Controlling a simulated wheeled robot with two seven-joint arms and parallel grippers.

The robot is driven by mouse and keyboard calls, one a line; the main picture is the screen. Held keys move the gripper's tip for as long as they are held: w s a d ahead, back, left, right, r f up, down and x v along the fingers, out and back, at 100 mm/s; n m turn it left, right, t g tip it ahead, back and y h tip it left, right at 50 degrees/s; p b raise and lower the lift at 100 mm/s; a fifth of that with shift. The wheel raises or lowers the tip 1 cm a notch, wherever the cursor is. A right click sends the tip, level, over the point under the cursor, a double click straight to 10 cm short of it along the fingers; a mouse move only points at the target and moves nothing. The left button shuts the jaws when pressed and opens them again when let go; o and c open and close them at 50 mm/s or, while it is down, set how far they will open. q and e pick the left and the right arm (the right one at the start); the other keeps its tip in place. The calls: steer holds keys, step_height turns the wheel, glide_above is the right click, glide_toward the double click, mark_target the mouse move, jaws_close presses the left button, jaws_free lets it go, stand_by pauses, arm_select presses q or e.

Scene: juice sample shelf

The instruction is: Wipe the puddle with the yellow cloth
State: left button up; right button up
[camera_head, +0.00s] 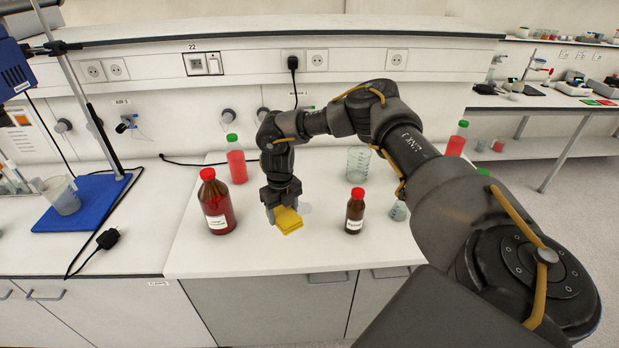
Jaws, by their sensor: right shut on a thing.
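The yellow cloth (289,222) is folded and sits at the surface of the white bench top, between the large brown bottle and the small brown bottle. My right gripper (283,211) points down and is shut on the cloth. A faint pale grey patch (305,208) shows just right of the gripper and looks like part of the puddle. The rest of it is hidden by the gripper and cloth, or too faint to make out. My left gripper is not in view.
Around the cloth stand a large brown bottle (216,203), a small brown bottle (355,212), a red juice bottle (236,160), a glass beaker (358,164) and a small glass vessel (399,210). Another red bottle (457,139) stands behind my arm. The bench's front strip is clear.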

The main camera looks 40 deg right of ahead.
steer(key=d+n+p, duration=0.3)
steer(key=d+n, duration=0.7)
steer(key=d, duration=0.1)
steer(key=shift+f+n, duration=0.2)
steer(key=shift+n, duration=0.1)
